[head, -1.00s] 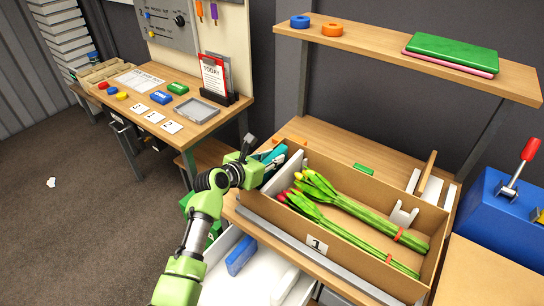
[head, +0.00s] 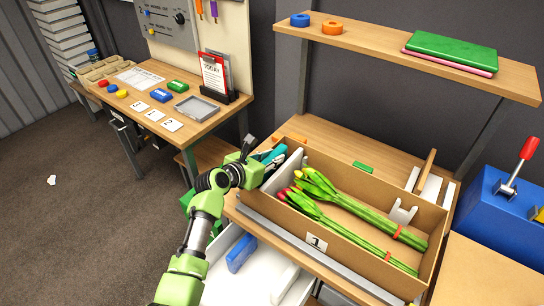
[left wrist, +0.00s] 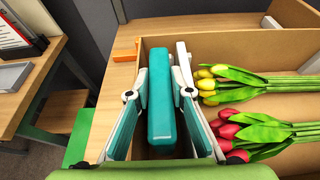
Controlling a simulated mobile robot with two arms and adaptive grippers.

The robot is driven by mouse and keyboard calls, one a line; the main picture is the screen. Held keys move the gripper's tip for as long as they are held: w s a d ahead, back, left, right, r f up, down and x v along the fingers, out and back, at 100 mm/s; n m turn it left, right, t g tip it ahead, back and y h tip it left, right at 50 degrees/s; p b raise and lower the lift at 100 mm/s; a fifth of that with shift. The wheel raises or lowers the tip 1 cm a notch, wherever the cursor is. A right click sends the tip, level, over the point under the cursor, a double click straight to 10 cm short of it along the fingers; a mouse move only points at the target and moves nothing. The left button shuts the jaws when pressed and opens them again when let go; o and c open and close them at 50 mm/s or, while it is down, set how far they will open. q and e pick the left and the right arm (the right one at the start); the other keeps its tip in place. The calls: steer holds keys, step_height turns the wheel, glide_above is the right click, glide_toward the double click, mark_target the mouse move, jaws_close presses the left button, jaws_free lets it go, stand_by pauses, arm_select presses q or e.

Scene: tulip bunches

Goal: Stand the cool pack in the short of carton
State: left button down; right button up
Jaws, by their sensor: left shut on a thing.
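The teal cool pack (left wrist: 161,110) is a thick slab between the two fingers of my left gripper (left wrist: 160,100), which is shut on it. It also shows in the head view (head: 274,157), partly hidden by the gripper (head: 250,160). The pack is at the left short end of the carton (head: 345,258), beside a white upright piece (left wrist: 183,62). I cannot tell whether its lower edge touches the carton floor. The carton holds tulip bunches with red (left wrist: 228,130) and yellow (left wrist: 206,84) heads. My right gripper is not in view.
A blue slab (head: 241,254) and a white one lie in a white bin below the carton's left front. A shelf (head: 400,55) hangs over the bench. A blue machine with a red lever (head: 529,150) stands at right. Orange pieces (head: 297,138) lie behind the carton.

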arm_select(q)
steer(key=shift+r, duration=0.1)
steer(key=c, duration=1.7)
jaws_free()
steer(key=v, duration=1.2)
steer(key=shift+s, duration=0.15)
